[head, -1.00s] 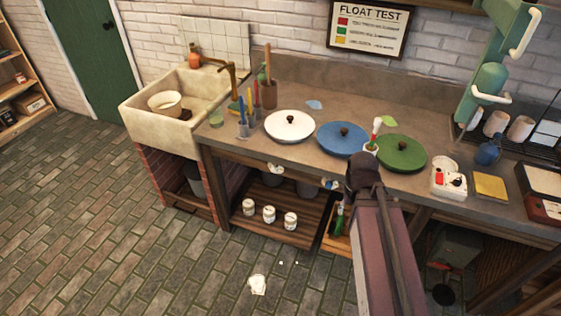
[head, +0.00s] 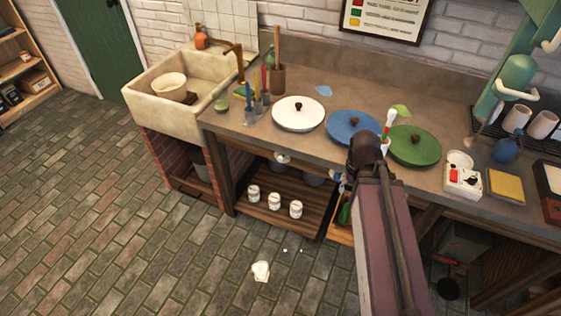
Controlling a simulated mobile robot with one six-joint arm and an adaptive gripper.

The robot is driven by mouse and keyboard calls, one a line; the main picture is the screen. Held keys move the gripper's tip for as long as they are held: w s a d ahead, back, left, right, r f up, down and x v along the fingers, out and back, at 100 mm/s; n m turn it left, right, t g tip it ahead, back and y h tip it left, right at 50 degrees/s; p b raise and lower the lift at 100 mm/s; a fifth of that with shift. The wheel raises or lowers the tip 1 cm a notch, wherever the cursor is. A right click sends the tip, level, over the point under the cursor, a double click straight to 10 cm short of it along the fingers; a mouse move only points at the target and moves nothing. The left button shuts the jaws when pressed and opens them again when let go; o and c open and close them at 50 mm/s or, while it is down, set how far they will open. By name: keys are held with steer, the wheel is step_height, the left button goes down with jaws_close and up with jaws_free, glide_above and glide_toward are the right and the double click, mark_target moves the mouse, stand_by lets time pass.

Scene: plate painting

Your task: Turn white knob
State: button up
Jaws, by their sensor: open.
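A small white knob (head: 282,158) is on the front of the workbench, just below the edge under the white round lid (head: 298,114). It is small and its turn position cannot be made out. The white lid lies on the bench top and has a dark knob of its own. A blue-and-white fitting (head: 337,181) is farther right on the bench front, beside my arm. My arm reaches up from the bottom right, its dark end in front of the bench edge. My gripper's fingers are not visible; the arm hides that area.
A blue lid (head: 353,127) and a green lid (head: 414,147) lie right of the white one. Small white jars (head: 274,201) stand on the lower shelf (head: 298,224). A stone sink (head: 155,108) is at left.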

steer(key=f+b, duration=0.1)
steer(key=m+t+h+b, duration=0.5)
steer(key=t+b, duration=1.2)
steer(key=b, duration=1.9)
glide_toward(280, 161)
steer(key=s+a+n+h, duration=0.1)
steer(key=s+a, duration=0.1)
steer(key=s, duration=0.2)
steer(key=shift+w+a, duration=0.1)
steer(key=shift+w, duration=0.05)
steer(key=shift+w, duration=0.15)
steer(key=x, duration=1.3)
steer(key=shift+w+f, duration=0.1)
steer(key=shift+w, duration=0.1)
